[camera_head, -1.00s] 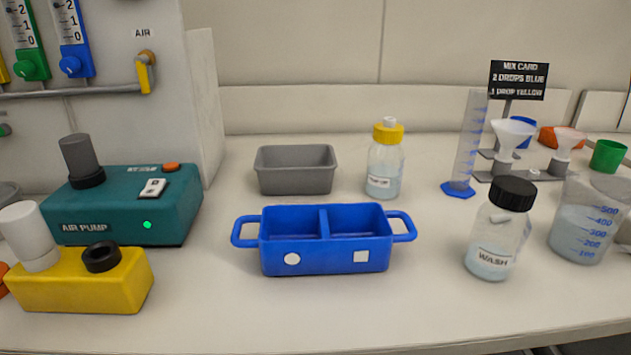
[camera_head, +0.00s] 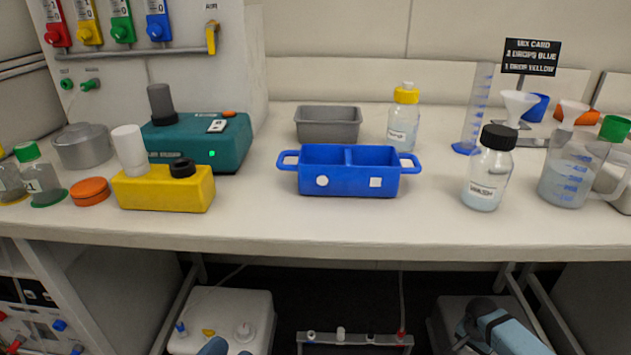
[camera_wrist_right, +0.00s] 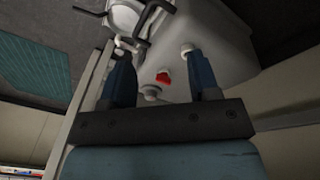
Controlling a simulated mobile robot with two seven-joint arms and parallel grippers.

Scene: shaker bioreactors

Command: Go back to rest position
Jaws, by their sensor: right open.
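My right gripper (camera_wrist_right: 157,52) is open in the right wrist view, with its two dark blue fingers apart and nothing held between them. In the head view my right gripper and blue-grey forearm (camera_head: 495,332) show low at the bottom right, below the bench top. A small blue part of my left arm (camera_head: 213,346) shows at the bottom edge of the head view. The state of its jaws cannot be made out.
A grey container (camera_wrist_right: 205,40) lies beyond the right fingers.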

